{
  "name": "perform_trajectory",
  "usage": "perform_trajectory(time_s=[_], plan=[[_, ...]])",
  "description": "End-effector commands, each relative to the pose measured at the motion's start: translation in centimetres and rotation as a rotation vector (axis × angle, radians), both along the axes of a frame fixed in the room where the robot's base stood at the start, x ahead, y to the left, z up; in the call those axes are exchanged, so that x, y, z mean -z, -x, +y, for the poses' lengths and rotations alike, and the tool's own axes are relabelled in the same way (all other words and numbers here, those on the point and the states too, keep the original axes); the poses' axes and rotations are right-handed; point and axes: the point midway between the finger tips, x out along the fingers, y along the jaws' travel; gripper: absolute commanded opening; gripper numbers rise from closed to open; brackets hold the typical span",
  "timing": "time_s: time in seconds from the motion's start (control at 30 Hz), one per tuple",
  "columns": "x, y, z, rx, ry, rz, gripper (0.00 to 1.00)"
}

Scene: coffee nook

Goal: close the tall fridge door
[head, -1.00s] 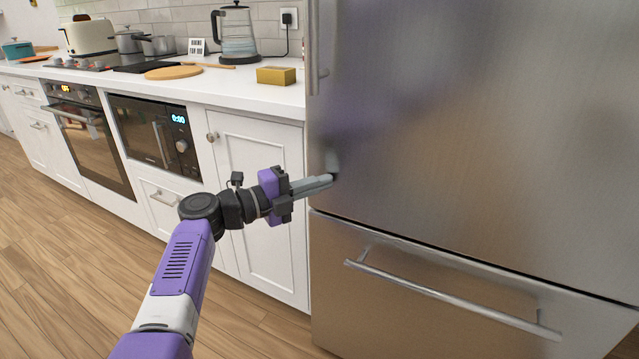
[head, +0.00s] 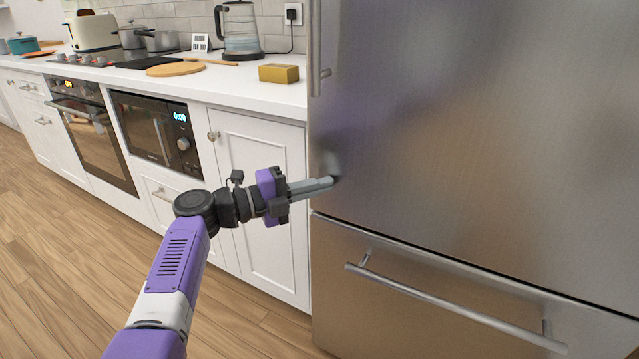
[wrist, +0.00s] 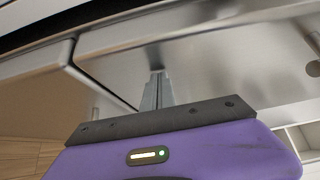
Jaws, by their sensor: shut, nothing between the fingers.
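The tall fridge door (head: 470,140) is a brushed steel panel filling the right of the head view. It looks flush above the lower drawer, with a thin dark seam between them. Its vertical handle (head: 316,60) is at its left edge. My gripper (head: 331,183) is shut and empty, its fingertips at the lower left of the door, touching or almost touching it. In the wrist view, the shut fingers (wrist: 157,88) point at the steel door (wrist: 200,60). The exact contact at the tips is hard to tell.
The steel lower drawer (head: 430,290) has a long bar handle (head: 450,308) standing out below the door. White cabinets (head: 258,190), a microwave (head: 155,130) and an oven (head: 95,130) line the left. The counter (head: 240,90) carries a kettle (head: 238,32) and a yellow box (head: 278,74). The wooden floor (head: 50,230) is clear.

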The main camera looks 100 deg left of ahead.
Motion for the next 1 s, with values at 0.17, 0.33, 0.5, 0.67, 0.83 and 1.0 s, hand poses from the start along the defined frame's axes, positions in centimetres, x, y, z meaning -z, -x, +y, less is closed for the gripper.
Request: perform_trajectory(time_s=[0.17,0.33,0.5,0.67,0.83,1.0], plan=[[-1.0,2.3,-0.2,-0.045,-0.009,0.004,0.0],[-0.7,4.8,-2.3,-0.017,-0.007,0.002,0.0],[-0.5,6.3,-3.6,0.002,-0.004,0.0,0.0],[-0.3,6.8,-4.1,0.011,-0.005,-0.001,0.0],[-0.3,6.8,-4.1,0.011,-0.005,-0.001,0.0],[-1.2,7.5,-3.0,-0.043,-0.024,-0.024,0.0]])
